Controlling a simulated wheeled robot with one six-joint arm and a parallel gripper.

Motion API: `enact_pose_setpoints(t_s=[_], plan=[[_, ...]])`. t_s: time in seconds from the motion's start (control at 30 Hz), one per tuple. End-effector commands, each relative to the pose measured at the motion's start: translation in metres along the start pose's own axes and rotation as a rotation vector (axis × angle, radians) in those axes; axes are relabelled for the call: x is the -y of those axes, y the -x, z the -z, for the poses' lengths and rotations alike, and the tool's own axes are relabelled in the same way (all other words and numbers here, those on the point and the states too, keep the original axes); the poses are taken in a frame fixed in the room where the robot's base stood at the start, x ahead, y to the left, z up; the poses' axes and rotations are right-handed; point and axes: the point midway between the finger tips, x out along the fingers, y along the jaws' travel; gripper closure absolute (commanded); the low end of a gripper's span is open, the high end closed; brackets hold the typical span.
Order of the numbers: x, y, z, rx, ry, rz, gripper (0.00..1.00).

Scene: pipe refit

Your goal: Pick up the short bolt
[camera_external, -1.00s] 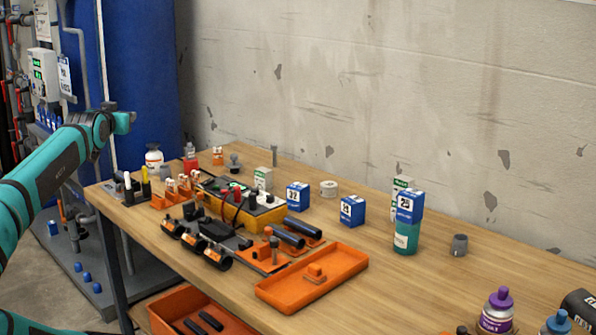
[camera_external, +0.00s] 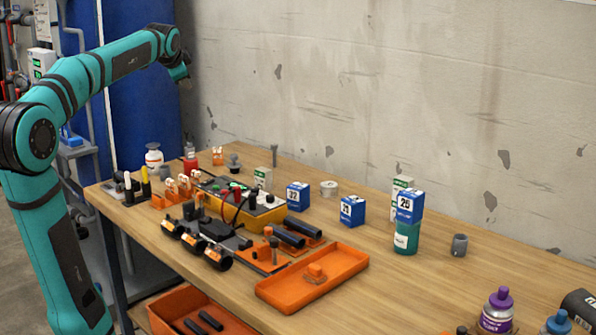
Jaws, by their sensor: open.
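A grey bolt (camera_external: 274,155) stands upright at the back of the workbench (camera_external: 450,275). Another bolt-like grey-brown piece (camera_external: 274,250) stands in the orange holder near the middle of the bench. I cannot tell for sure which of them is the short bolt. My gripper (camera_external: 184,80) is high above the bench's back left, in front of the blue panel. It is small in the picture, open, and well apart from both pieces. No object shows in it.
An orange tray (camera_external: 345,280) lies at the front middle. A yellow tester (camera_external: 265,217) with cables and several black cylinders crowd the centre. Bare wood lies right of the tray.

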Motion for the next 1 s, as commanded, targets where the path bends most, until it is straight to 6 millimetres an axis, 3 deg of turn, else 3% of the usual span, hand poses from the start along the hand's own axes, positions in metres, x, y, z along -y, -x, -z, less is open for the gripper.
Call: enact_pose_setpoints(t_s=[0.03,0.47,0.77,1.0], plan=[[0.003,-0.015,0.011,0.014,-0.048,-0.023,0.53],[0.005,-0.118,0.090,0.109,-0.474,-0.219,0.53],[-0.014,-0.192,0.143,0.151,-0.767,-0.367,0.53],[-0.043,-0.248,0.184,0.170,-0.998,-0.493,0.53]])
